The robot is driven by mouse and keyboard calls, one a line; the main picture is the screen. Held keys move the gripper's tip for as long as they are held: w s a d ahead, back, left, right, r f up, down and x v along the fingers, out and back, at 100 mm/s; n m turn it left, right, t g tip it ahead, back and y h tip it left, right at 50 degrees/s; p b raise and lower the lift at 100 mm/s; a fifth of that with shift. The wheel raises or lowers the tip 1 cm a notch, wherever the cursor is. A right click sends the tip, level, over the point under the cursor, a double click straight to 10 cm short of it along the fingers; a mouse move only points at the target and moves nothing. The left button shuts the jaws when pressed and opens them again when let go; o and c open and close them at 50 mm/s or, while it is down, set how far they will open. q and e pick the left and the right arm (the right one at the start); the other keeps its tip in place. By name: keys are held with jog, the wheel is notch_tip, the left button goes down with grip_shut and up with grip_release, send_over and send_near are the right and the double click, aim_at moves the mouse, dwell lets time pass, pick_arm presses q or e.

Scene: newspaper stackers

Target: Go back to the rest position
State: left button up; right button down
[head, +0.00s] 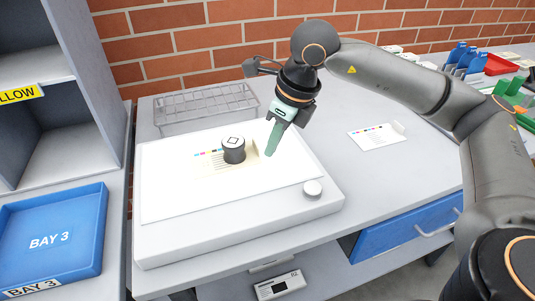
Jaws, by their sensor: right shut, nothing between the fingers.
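My right gripper (270,150) points down over the right part of the white board (180,205) on the table, with its green fingers shut and empty. A black round weight (234,152) with a white top mark stands on a printed sheet on that board. The gripper is to the right of the weight and apart from it. My left gripper is not in view.
A wire rack (205,105) stands behind the board against the brick wall. A small printed card (376,136) lies on the table to the right. A blue BAY 3 tray (52,238) is at the left. Blue and red holders (500,64) stand far right.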

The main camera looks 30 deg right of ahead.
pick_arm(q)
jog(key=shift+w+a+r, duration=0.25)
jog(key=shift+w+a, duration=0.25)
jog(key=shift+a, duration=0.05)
pick_arm(e)
jog(key=a+v, duration=0.1)
jog(key=v, duration=0.5)
jog(key=shift+w+d+r, duration=0.15)
jog(key=shift+d+r, duration=0.2)
jog(key=shift+d, duration=0.1)
pick_arm(q)
jog(key=shift+p, duration=0.3)
pick_arm(e)
jog(key=shift+r, duration=0.15)
